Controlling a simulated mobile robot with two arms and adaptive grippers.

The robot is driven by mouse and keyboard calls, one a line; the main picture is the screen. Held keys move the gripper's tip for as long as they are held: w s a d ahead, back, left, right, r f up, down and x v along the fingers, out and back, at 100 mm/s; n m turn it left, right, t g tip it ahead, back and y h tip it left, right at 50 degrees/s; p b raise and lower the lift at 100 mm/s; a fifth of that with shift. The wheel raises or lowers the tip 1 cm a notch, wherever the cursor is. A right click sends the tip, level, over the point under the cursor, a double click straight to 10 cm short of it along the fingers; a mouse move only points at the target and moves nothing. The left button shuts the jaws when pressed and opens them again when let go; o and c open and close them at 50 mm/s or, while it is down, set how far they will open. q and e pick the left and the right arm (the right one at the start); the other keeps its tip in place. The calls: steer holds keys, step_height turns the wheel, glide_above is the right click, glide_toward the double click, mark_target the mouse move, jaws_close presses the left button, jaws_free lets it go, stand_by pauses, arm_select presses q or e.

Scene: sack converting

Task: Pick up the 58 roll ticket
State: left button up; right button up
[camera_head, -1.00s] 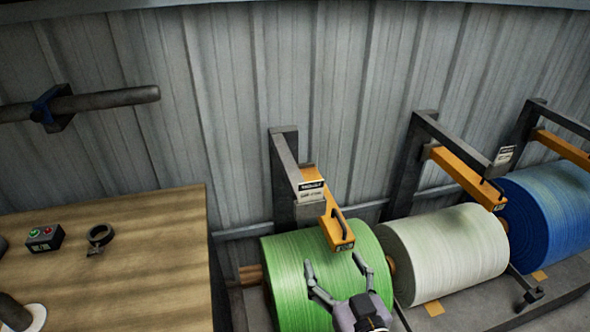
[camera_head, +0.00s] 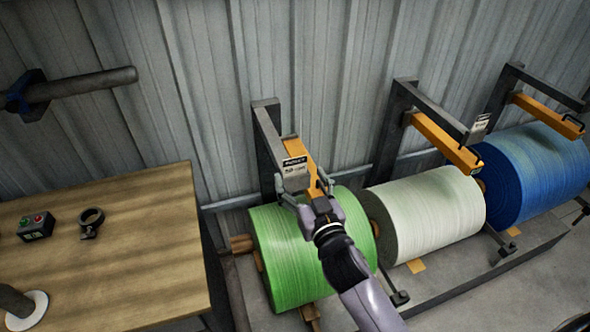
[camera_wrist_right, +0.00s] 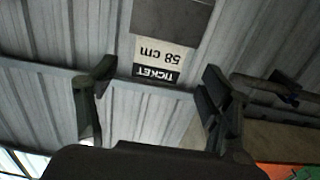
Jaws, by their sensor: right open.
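The ticket (camera_head: 295,168) is a small white card with a black header, on the end of the dark bracket above the green roll (camera_head: 290,262). In the right wrist view the ticket (camera_wrist_right: 163,62) appears upside down and reads "58 cm" and "TICKET". My right gripper (camera_head: 303,190) is open just below and in front of the ticket. In the right wrist view the ticket lies ahead, between the two spread fingers (camera_wrist_right: 155,90), and no contact shows. My left gripper is not in view.
An orange arm (camera_head: 316,186) hangs close beside the ticket, partly behind my gripper. A white roll (camera_head: 430,210) and a blue roll (camera_head: 540,170) stand to the right. A wooden table (camera_head: 130,250) with a button box (camera_head: 37,227) is at left.

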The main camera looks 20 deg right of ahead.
mark_target(295, 166)
steer(key=w, duration=0.1)
steer(key=w+p, duration=0.1)
steer(key=w, duration=0.1)
steer(key=w+p, duration=0.1)
steer(key=shift+w+r, duration=0.25)
steer(key=shift+w+f, duration=0.15)
steer(key=shift+w, duration=0.15)
steer(key=shift+s, duration=0.1)
steer(key=shift+c, duration=0.8)
steer(key=c, duration=0.7)
